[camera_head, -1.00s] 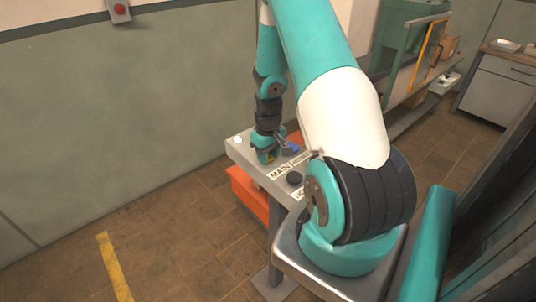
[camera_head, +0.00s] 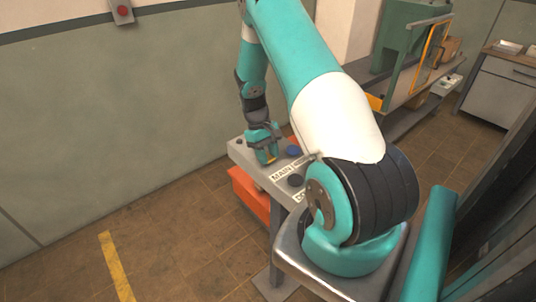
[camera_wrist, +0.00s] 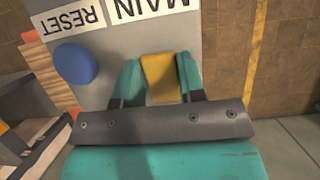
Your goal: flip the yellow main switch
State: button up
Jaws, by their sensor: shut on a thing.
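The yellow main switch (camera_wrist: 160,78) sits between the two teal fingers of my gripper (camera_wrist: 159,80) in the wrist view, just below the MAIN label (camera_wrist: 150,8). The fingers are closed against its two sides. In the head view my gripper (camera_head: 264,150) points down onto the grey control panel (camera_head: 237,153), and a little yellow shows at its fingertips. The switch's base is hidden by the fingers.
A blue round button (camera_wrist: 75,64) is left of the switch, by the RESET label (camera_wrist: 68,21). A dark knob (camera_head: 296,180) sits nearer on the panel. Orange boxes (camera_head: 252,195) lie below. A red wall button (camera_head: 123,10) is far off.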

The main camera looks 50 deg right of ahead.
jog(key=o, duration=0.9)
jog(key=shift+o, duration=0.2)
jog(key=b+v, duration=0.4)
jog(key=v, duration=1.3)
jog(key=shift+r, duration=0.2)
jog(key=shift+w+d, duration=0.1)
jog(key=s+a+r+n+t+b, duration=0.2)
jog(key=a+n, duration=0.1)
jog(key=a, duration=0.9)
jog(key=s+a+r+n+t+b, duration=0.1)
jog(key=s+a+n+t+b, duration=0.15)
jog(key=a, duration=0.95)
jog(key=s+a+n+y+b, duration=0.1)
jog(key=s+a+n+y, duration=0.2)
jog(key=s+a, duration=1.3)
jog(key=shift+s+f+n+b, duration=0.3)
jog(key=shift+f+n, duration=0.1)
jog(key=shift+n, duration=0.25)
